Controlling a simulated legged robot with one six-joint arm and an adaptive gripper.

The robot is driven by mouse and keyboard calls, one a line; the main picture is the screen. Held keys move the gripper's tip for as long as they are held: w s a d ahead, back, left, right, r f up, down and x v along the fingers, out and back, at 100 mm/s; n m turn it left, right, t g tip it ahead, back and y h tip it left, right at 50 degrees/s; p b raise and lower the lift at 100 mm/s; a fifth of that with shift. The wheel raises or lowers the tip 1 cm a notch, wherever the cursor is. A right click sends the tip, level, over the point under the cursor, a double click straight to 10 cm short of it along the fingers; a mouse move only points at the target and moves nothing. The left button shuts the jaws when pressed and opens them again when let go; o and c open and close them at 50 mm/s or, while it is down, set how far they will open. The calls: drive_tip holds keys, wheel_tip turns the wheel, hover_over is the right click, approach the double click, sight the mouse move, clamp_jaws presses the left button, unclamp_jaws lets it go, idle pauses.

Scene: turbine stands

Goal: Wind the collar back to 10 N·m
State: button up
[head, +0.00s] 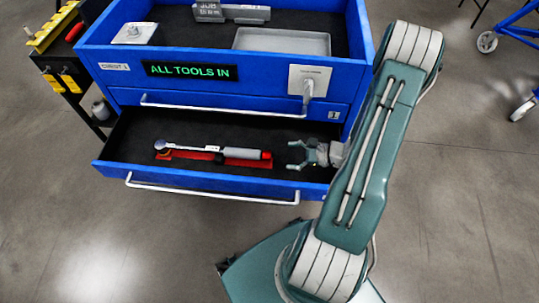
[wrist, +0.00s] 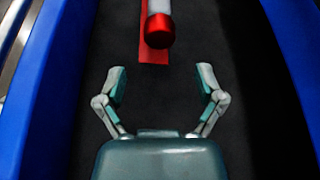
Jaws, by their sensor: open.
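A torque wrench (head: 210,149) with a round metal head at the left and a grey grip lies in the open drawer (head: 118,148), over a red strip (head: 186,155). Its red end (head: 266,156), likely the collar, points right toward my gripper (head: 298,155). In the wrist view the red end (wrist: 159,31) is at top centre, with the red strip (wrist: 147,55) beneath it. My gripper also shows in the wrist view (wrist: 160,78); its fingers are spread apart and empty, short of the red end and not touching it. Any scale marks are too small to read.
The blue chest (head: 250,79) has a sign (head: 190,71) reading "ALL TOOLS IN". A grey tray (head: 283,40) sits in its top. The drawer's blue side walls (wrist: 27,85) flank my gripper.

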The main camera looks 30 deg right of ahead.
sight(269, 156)
drive_tip(key=x, duration=0.7)
drive_tip(key=shift+w+a+f, duration=0.15)
drive_tip(key=shift+a, duration=0.05)
drive_tip(key=c, duration=1.2)
